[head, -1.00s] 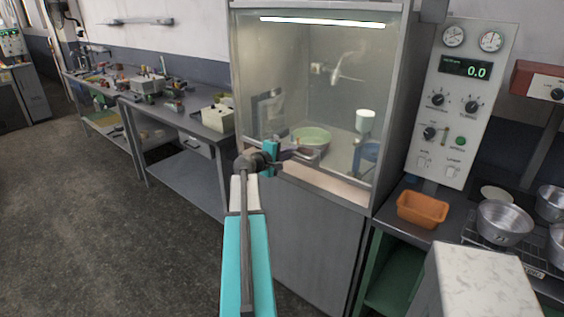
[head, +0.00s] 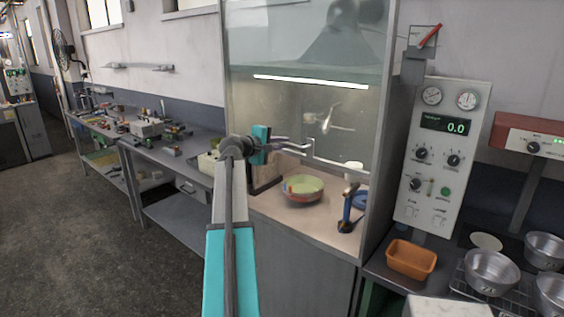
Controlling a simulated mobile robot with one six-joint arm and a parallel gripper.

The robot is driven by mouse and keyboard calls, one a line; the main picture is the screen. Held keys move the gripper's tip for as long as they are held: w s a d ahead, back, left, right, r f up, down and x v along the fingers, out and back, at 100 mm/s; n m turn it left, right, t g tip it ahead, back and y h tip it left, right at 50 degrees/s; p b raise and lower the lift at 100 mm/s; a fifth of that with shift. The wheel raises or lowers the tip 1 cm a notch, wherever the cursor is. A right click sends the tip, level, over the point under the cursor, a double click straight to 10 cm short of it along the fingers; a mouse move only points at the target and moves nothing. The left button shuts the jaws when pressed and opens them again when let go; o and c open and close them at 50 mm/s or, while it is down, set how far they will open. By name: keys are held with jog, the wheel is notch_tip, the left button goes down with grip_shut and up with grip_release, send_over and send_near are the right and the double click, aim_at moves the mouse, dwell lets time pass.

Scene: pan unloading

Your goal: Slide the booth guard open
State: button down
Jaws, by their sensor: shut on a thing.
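The booth guard (head: 290,112) is a clear pane on the front of the grey booth, raised part of the way. The booth's lower front is open below it. My wrist and arm hide part of the booth's left front edge. The exact contact between the fingers and the handle is small in this view.
Right are a control panel (head: 440,150), an orange tray (head: 411,260) and metal pans (head: 491,270). A cluttered workbench (head: 160,150) stands left.

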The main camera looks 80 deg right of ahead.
jog(key=p, duration=0.3)
send_near(289, 109)
jog(key=x, duration=0.5)
jog(key=shift+d+r, duration=0.1)
jog(key=shift+r, duration=0.05)
jog(key=shift+b, duration=0.3)
jog(key=c, duration=1.8)
grip_release()
jog(key=shift+s, duration=0.1)
jog(key=b+v, duration=0.4)
jog(key=v, duration=0.9)
jog(key=shift+a, duration=0.35)
